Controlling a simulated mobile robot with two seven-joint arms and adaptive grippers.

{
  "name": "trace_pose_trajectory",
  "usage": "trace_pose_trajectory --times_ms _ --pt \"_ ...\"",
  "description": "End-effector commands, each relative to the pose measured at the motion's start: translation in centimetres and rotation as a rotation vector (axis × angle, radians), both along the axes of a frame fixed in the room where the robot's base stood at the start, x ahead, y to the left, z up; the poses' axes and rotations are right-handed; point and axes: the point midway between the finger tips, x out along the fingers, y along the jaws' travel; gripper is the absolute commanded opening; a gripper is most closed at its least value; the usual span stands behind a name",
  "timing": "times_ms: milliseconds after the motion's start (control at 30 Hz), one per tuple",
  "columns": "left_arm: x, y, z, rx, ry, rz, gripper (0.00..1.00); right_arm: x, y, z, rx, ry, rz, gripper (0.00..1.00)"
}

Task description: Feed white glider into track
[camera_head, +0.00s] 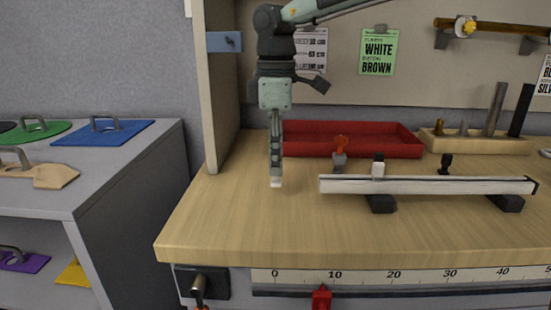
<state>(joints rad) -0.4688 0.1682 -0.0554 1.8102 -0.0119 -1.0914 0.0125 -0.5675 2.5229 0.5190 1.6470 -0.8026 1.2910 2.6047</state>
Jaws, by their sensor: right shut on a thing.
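My right gripper (276,176) points straight down over the left part of the bench and is shut on a small white glider (276,183). Only the lower end of the glider shows below the fingertips. The pale track (430,187) lies lengthwise to the right, raised on dark blocks. Its left end is a short gap to the right of the glider, and the two are apart. I cannot tell whether the glider touches the bench. My left gripper is not in view.
A white-and-black piece (378,168) and a black piece (445,163) stand at the track. An orange-topped grey piece (340,155) stands before the red tray (400,150). A wooden block (480,143) holds several upright pieces. The bench top (230,225) is clear at front left.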

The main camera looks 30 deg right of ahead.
Motion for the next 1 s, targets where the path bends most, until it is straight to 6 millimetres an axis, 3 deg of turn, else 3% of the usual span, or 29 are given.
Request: trace_pose_trajectory --times_ms 267,467,1000 --pt "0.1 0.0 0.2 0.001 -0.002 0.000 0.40 0.0 0.0 0.0 0.000 -0.001 0.000 0.00" --pt "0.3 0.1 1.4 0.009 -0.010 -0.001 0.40 0.0 -0.1 -0.1 0.004 -0.003 -0.002 0.00" --pt "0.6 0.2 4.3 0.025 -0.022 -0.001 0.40 -2.6 -4.4 0.0 0.004 -0.003 -0.001 0.00"
